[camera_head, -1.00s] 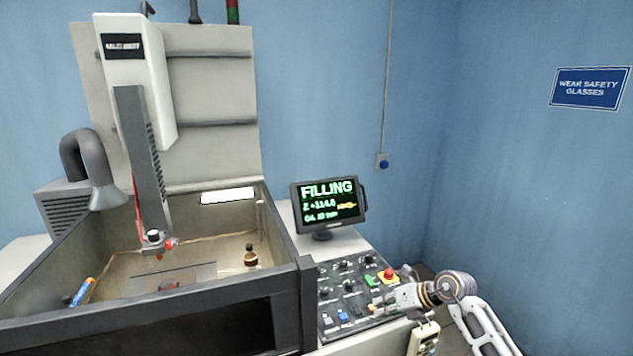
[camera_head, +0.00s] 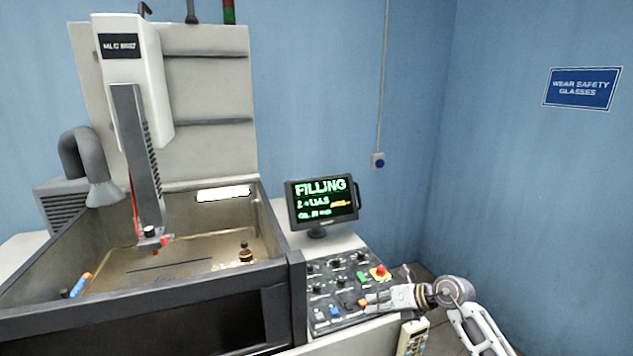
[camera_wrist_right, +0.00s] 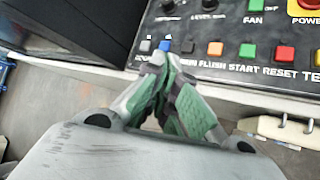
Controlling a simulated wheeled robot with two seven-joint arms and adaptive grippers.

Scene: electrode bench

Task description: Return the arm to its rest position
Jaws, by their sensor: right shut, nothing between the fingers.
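My right gripper (camera_head: 369,302) reaches in from the right over the sloped control panel (camera_head: 318,291) in the head view. In the right wrist view, its green-and-grey fingers (camera_wrist_right: 166,75) are shut together with nothing between them. The fingertips lie close to the panel's lower row, near a blue button (camera_wrist_right: 165,45) and a grey one (camera_wrist_right: 145,46). I cannot tell whether they touch the panel. My left gripper is in neither view.
The screen (camera_head: 322,201) reads FILLING behind the panel. A red stop knob (camera_head: 380,271) stands up from the panel. A handset (camera_head: 411,339) hangs below my right wrist.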

